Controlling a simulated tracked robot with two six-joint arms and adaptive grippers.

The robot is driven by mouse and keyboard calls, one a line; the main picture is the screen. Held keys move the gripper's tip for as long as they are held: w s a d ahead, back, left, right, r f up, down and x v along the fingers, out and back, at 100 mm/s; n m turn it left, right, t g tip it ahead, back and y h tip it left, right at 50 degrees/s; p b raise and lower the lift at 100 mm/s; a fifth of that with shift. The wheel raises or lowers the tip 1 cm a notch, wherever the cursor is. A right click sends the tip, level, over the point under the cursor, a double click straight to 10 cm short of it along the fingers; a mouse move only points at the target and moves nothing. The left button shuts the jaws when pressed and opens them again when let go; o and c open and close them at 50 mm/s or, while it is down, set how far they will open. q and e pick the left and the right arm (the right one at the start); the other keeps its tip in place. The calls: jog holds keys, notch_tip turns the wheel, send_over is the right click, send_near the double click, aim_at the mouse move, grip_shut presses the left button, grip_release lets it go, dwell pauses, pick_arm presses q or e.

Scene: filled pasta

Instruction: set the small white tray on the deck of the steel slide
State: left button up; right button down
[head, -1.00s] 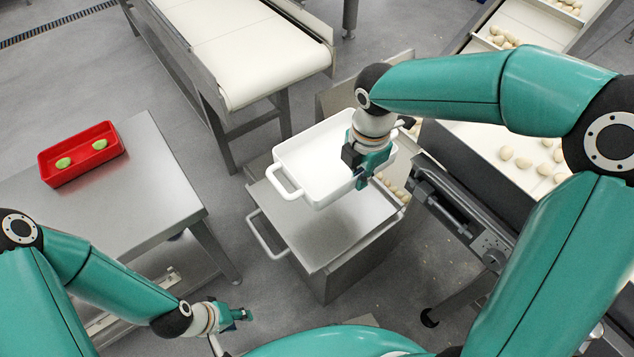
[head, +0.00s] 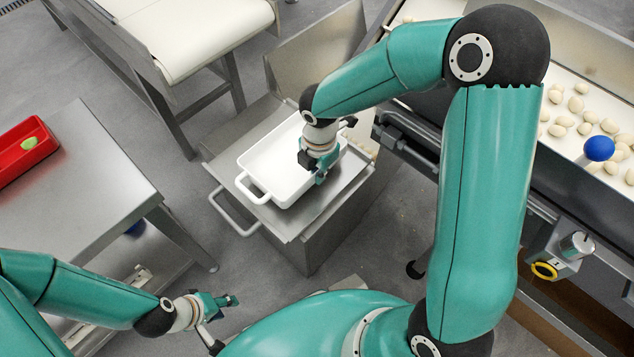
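The small white tray (head: 283,165) with a loop handle is over the deck of the steel slide (head: 322,203), in the middle of the head view. It looks level and empty. I cannot tell whether it rests on the deck or hangs just above it. My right gripper (head: 322,172) is at the tray's right side, with its fingers at the rim; it appears shut on that rim, partly hidden by the wrist. My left gripper (head: 228,300) is low at the left, empty and away from the tray; its finger gap is not clear.
A steel table (head: 90,190) with a red tray (head: 14,160) stands at the left. A white conveyor (head: 190,30) is behind. The slide has a front handle (head: 228,222) and an upright back plate (head: 315,50).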

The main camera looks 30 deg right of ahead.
jog(key=shift+f+b, duration=0.65)
jog(key=shift+f, duration=1.2)
jog(key=shift+f, duration=0.1)
jog(key=c, duration=1.3)
grip_release()
notch_tip(320, 180, up, 12)
jog(key=p, duration=0.4)
jog(key=shift+s+p, duration=0.15)
jog(key=shift+p, duration=0.25)
jog(key=shift+d, duration=0.1)
